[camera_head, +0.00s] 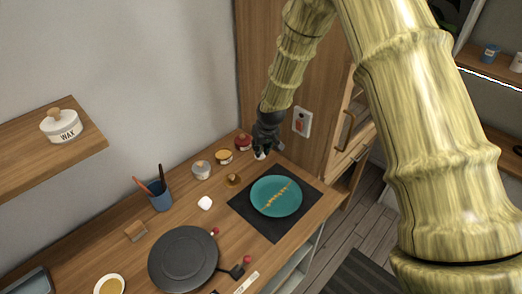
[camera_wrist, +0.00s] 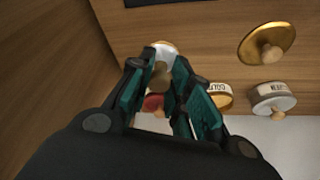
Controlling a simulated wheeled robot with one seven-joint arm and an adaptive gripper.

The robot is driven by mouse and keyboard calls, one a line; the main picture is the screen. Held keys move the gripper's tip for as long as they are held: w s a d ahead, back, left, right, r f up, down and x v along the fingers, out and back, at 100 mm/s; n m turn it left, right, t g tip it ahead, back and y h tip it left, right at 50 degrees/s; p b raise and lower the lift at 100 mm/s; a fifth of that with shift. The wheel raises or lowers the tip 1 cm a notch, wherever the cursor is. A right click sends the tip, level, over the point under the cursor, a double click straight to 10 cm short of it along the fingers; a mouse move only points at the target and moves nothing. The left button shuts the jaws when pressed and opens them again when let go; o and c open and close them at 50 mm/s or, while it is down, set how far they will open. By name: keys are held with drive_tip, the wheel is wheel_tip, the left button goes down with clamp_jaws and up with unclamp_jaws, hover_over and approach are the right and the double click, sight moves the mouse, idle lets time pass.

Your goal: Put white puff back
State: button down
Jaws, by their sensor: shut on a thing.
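My gripper (camera_head: 262,146) hangs above the back right of the counter, near the red jar. In the wrist view its green-padded fingers (camera_wrist: 163,85) are shut on a small round white thing with a dull knob, which I take to be the white puff (camera_wrist: 165,47). Only a bit of its white shows below the fingers in the head view (camera_head: 260,156). The fingers hide part of it. It appears to be off the counter.
A red jar (camera_head: 243,142), yellow jar (camera_head: 224,156) and whitish jar (camera_head: 201,170) line the wall.

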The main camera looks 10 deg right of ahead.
drive_tip(key=shift+s+f+p, duration=0.25)
drive_tip(key=shift+f+p, duration=0.2)
drive_tip(key=shift+f, duration=0.3)
drive_tip(key=shift+w+f, duration=0.15)
drive_tip(key=shift+f, duration=0.05)
drive_tip(key=shift+f, duration=0.1)
drive_tip(key=c, duration=1.3)
unclamp_jaws()
drive_tip(key=shift+b+v, duration=1.8)
drive_tip(key=shift+v, duration=4.45)
